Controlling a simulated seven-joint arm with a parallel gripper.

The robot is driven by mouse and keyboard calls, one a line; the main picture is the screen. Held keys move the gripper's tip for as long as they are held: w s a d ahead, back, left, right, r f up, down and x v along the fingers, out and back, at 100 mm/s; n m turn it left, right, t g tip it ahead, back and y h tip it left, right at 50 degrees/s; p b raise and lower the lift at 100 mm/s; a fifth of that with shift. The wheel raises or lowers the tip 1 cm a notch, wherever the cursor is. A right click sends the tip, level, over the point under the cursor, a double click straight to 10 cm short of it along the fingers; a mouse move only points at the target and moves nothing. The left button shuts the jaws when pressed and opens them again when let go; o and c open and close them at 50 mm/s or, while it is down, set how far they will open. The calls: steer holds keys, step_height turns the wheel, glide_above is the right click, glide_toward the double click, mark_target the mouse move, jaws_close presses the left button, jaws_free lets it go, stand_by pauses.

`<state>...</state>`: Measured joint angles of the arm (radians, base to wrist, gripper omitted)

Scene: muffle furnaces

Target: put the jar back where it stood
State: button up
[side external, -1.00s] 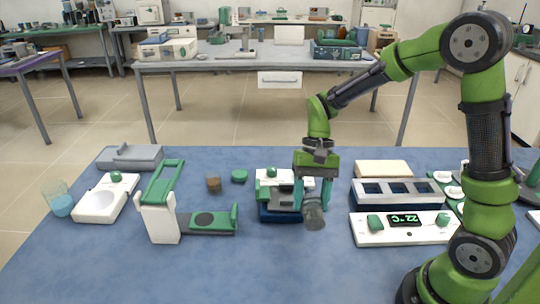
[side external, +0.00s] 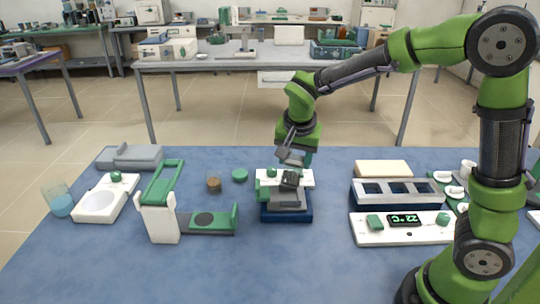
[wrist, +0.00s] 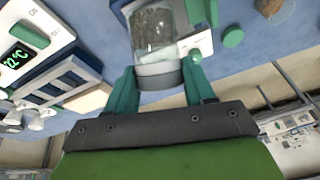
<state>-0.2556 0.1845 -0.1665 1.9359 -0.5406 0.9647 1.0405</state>
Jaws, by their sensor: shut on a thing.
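The jar (wrist: 153,32) is clear glass with dark grainy contents and a grey band at one end. It sits between the two teal fingers of my gripper (wrist: 160,80) in the wrist view, and the gripper is shut on it. In the side view my gripper (side external: 296,160) holds the jar (side external: 290,179) tilted, in front of or above the white and blue device (side external: 286,211). I cannot tell whether the jar touches that device. The fingers are partly hidden there by the wrist.
A green and white stand (side external: 160,215) is further left. A blue rack (side external: 397,193) and a white temperature-display unit (side external: 400,229) stand right. Blue table between device and rack is clear.

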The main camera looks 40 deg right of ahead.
steer(key=w+a+r+m+t+h, duration=0.1)
steer(key=w+a+r+h, duration=0.1)
steer(key=w+a+h, duration=0.4)
steer(key=w+a+r+m+h, duration=0.1)
steer(key=w+r+m+h, duration=0.15)
steer(key=w, duration=0.55)
steer(key=shift+n+h, duration=0.45)
steer(key=shift+h, duration=0.3)
steer(key=shift+d+f, duration=0.15)
steer(key=shift+f, duration=7.8)
steer(key=shift+f, duration=0.1)
steer(key=o, duration=0.9)
